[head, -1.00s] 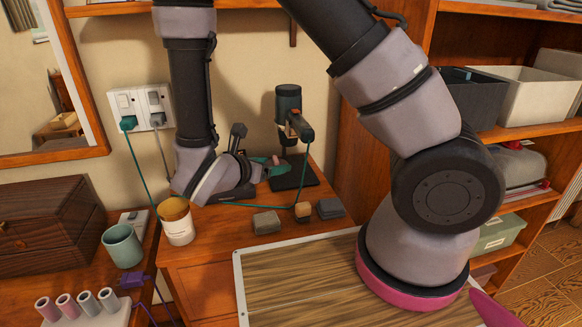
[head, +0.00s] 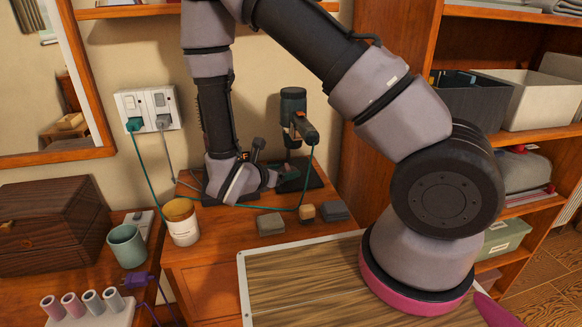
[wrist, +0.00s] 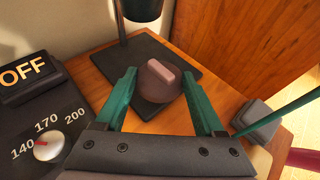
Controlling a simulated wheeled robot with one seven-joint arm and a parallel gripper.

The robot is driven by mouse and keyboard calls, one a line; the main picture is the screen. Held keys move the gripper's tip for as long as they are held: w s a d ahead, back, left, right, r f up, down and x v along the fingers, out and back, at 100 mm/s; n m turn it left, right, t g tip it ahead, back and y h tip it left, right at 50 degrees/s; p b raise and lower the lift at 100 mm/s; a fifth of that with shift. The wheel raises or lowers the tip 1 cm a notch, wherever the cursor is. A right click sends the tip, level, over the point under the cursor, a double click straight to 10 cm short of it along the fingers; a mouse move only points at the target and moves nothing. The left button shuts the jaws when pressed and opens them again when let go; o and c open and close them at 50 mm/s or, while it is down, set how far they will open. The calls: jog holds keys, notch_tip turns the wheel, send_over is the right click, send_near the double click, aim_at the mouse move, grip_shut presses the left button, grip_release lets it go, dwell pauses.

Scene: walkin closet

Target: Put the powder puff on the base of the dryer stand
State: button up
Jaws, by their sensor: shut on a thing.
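The powder puff is a dull brown-pink round pad (wrist: 158,91) with a raised grip on top. My gripper (wrist: 160,78) has its teal fingers on either side of the puff and is shut on it. In the wrist view the puff overlaps the flat black base of the dryer stand (wrist: 187,67); I cannot tell whether it touches the base. In the head view the dryer stand (head: 292,104) stands at the back of the wooden cabinet top, its base (head: 313,188) partly hidden by my gripper (head: 286,177). The puff is hard to make out there.
Grey blocks (head: 271,224) and a small tan block (head: 304,211) lie in front of the stand. A teal cord (head: 247,207) crosses the cabinet top. A white-tan cup (head: 183,225) stands left. A dark device with an OFF label (wrist: 25,72) is close beside my gripper.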

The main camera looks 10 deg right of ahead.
aim_at(291, 166)
jog(key=w+d, duration=0.1)
jog(key=w, duration=0.2)
jog(key=w+d, duration=0.1)
jog(key=w, duration=0.1)
jog(key=w+d, duration=0.2)
jog(key=w, duration=0.1)
jog(key=shift+w, duration=0.3)
jog(key=shift+f, duration=1.75)
jog(key=shift+f, duration=0.2)
jog(key=o, duration=1.3)
jog(key=shift+r, duration=0.1)
jog(key=shift+a+r, duration=0.1)
jog(key=shift+r, duration=0.05)
jog(key=v, duration=1.1)
jog(key=shift+s+a+r, duration=0.15)
jog(key=shift+s+a, duration=0.05)
jog(key=shift+s, duration=0.1)
